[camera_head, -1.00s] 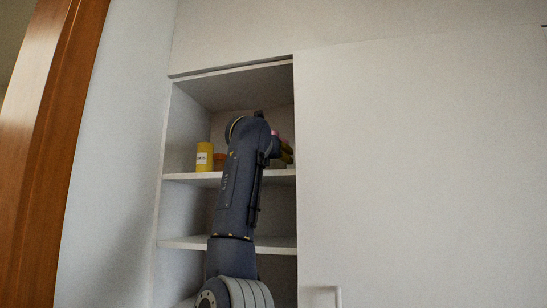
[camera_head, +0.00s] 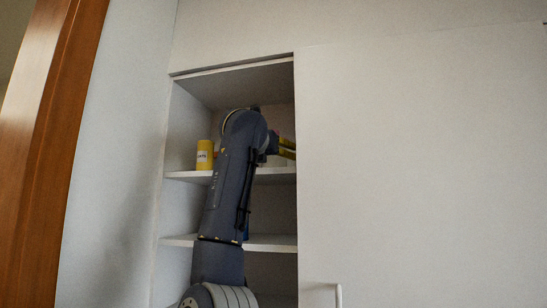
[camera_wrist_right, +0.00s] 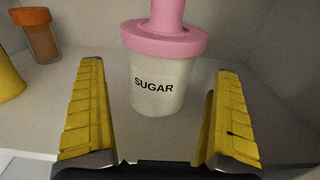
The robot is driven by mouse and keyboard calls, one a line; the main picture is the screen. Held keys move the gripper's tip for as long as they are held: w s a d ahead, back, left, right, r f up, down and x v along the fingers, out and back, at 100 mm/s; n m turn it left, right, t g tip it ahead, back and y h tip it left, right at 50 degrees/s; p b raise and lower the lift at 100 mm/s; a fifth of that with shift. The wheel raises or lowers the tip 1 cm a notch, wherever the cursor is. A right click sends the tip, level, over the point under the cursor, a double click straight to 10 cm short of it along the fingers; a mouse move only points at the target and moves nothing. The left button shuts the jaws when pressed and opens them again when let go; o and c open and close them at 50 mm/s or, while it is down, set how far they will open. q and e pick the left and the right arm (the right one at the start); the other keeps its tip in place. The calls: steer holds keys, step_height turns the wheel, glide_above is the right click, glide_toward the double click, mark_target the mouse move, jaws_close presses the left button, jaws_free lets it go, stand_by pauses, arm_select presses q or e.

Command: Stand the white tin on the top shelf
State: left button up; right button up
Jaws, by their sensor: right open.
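The white tin (camera_wrist_right: 158,88) has a pink lid with a pink knob and a SUGAR label. In the right wrist view it stands upright on a pale shelf surface, ahead of and between the yellow fingers of my right gripper (camera_wrist_right: 160,110). The gripper is open, with a gap on each side of the tin. In the head view my right gripper (camera_head: 287,148) is inside the cupboard, just above the top shelf (camera_head: 276,178); my arm and gripper largely hide the tin there. My left gripper is not in view.
A yellow tin (camera_head: 204,155) stands on the left of the top shelf. A brown jar with an orange lid (camera_wrist_right: 39,36) stands behind left in the wrist view. The cupboard's white door panel (camera_head: 420,170) closes off the right side; a lower shelf (camera_head: 270,243) lies below.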

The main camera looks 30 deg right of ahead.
steer(key=v, duration=0.8)
steer(key=shift+s+a, duration=0.2)
